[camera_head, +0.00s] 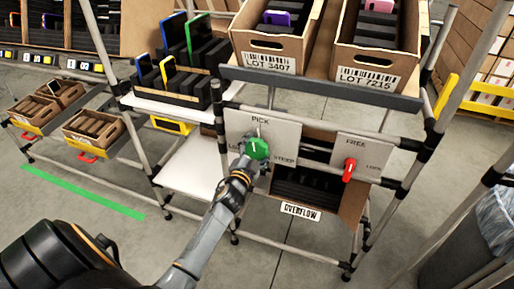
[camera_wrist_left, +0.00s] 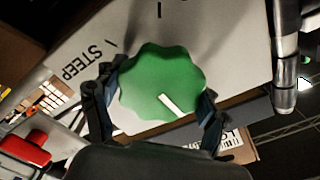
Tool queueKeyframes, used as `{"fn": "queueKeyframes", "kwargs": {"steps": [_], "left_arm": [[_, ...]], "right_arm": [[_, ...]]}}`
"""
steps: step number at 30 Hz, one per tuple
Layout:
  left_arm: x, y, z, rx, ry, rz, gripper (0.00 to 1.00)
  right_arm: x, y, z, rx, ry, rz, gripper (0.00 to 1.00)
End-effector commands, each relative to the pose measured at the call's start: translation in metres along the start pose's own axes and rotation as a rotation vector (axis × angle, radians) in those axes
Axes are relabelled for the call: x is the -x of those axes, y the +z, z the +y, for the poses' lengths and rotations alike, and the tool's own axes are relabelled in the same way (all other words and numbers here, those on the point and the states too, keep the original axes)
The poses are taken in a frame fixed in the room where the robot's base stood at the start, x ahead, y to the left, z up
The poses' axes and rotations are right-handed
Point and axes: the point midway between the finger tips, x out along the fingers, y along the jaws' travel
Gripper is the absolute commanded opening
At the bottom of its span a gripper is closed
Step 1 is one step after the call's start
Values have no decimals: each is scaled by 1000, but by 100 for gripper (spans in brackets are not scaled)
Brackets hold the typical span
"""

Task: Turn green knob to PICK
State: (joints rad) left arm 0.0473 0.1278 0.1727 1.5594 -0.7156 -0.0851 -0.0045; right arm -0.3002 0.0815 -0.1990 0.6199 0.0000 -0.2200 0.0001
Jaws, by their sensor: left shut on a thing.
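The green knob (camera_head: 257,148) sits on a pale panel (camera_head: 236,122) on the front of the rack. The panel reads PICK above the knob and STEEP to its lower right; the left label is partly hidden. In the left wrist view the scalloped knob (camera_wrist_left: 150,75) carries a white mark pointing to the lower right, away from the STEEP label at upper left. I cannot tell for certain which label the mark faces. My left gripper (camera_head: 253,155) is shut on the knob; its fingers flank it in the wrist view (camera_wrist_left: 160,108). My right gripper is out of view.
A red knob (camera_head: 349,170) on a second panel (camera_head: 375,152) stands to the right. Cartons labelled LOT 3407 (camera_head: 270,63) and LOT 7215 (camera_head: 368,77) rest above. An OVERFLOW sign (camera_head: 300,211) hangs below. Metal rack tubes surround the panels.

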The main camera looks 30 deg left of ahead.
Motion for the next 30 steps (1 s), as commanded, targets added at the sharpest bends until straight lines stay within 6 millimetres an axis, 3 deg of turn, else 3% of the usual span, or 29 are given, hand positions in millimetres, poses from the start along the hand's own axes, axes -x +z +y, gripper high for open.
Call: {"fn": "queueKeyframes", "kwargs": {"steps": [11, 26, 27, 30], "left_arm": [[0, -1, 0, -134, -1, 1, 41], [0, -1, 0, -146, -1, 1, 41], [0, -1, 0, -146, -1, 1, 81], [0, -1, 0, -146, -1, 1, 97]], "right_arm": [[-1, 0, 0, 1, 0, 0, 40], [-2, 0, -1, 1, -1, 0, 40], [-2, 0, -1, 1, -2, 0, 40], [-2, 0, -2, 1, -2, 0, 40]]}}
